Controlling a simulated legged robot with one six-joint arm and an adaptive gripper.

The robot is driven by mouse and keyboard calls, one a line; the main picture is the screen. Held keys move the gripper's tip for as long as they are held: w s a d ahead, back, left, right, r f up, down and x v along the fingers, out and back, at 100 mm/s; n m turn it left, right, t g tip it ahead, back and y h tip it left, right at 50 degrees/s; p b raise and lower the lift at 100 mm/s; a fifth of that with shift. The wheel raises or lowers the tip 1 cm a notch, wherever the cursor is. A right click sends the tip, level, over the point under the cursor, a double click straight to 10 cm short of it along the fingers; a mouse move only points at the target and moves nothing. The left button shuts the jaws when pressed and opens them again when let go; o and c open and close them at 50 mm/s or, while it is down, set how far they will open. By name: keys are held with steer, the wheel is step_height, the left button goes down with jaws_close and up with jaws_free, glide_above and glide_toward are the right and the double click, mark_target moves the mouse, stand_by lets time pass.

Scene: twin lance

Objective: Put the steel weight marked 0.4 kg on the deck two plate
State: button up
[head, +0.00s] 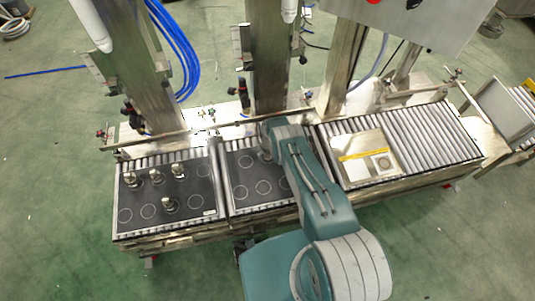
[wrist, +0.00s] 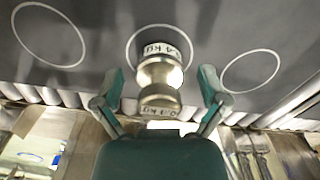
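A steel weight (wrist: 160,75) with a waisted body and a white band reading 0.4 KG stands at a white circle on a dark plate (wrist: 95,40) in the wrist view. My gripper (wrist: 163,75) is open, one finger on each side of the weight, with visible gaps. In the head view my arm reaches down over the middle dark plate (head: 251,203), and its end hides most of the weight there. The left dark plate (head: 185,212) carries several other steel weights (head: 168,203). Its small label is too small to read.
A pale scale-like box (head: 365,163) with a yellow stripe sits on the rollers (head: 435,135) at the right. Steel columns (head: 270,60) rise behind the plates. Several white circles on the middle plate are empty.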

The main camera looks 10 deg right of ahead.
step_height(320, 180, up, 12)
steer(key=shift+r, duration=0.1)
step_height(320, 180, up, 32)
steer(key=m+t, duration=0.1)
steer(key=t, duration=0.1)
steer(key=s+r+m+t, duration=0.1)
steer(key=s+r+t, duration=0.1)
steer(key=s+r, duration=1.9)
steer(key=s+r+m+t, duration=0.1)
steer(key=s+r, duration=0.2)
steer(key=s, duration=1.1)
steer(key=shift+r+t, duration=0.3)
steer(key=shift+r, duration=0.1)
